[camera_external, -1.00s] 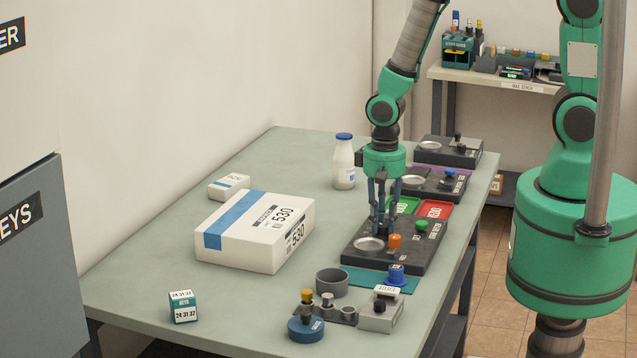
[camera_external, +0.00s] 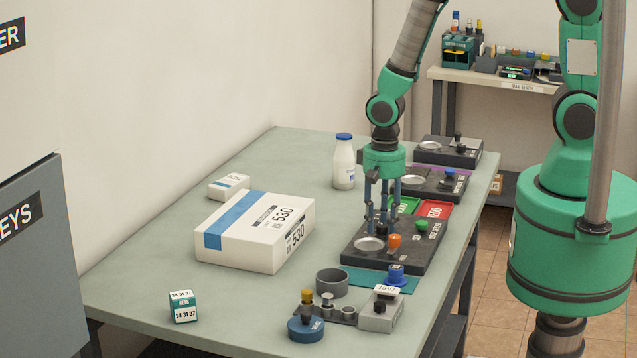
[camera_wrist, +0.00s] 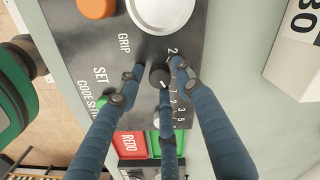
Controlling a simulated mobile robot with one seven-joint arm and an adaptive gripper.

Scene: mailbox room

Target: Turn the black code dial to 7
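The dark code panel (camera_external: 408,257) lies on the table with an orange knob (camera_external: 393,241), a green button (camera_external: 421,226) and a silver dish (camera_external: 369,244). In the wrist view the small black dial (camera_wrist: 158,76) sits beside a row of printed white numbers; a short light mark shows on it, but which number it faces is unclear. My gripper (camera_wrist: 155,80) has its three fingers spread around the dial, with a gap to the left finger. In the external view my gripper (camera_external: 383,226) is low over the panel, and its fingers largely hide the dial.
Red (camera_external: 434,209) and green (camera_external: 405,205) trays lie behind the panel. A white 530 box (camera_external: 255,232) stands to the left, a white bottle (camera_external: 344,165) behind. A blue knob (camera_external: 396,275) and a grey cup (camera_external: 332,282) are in front.

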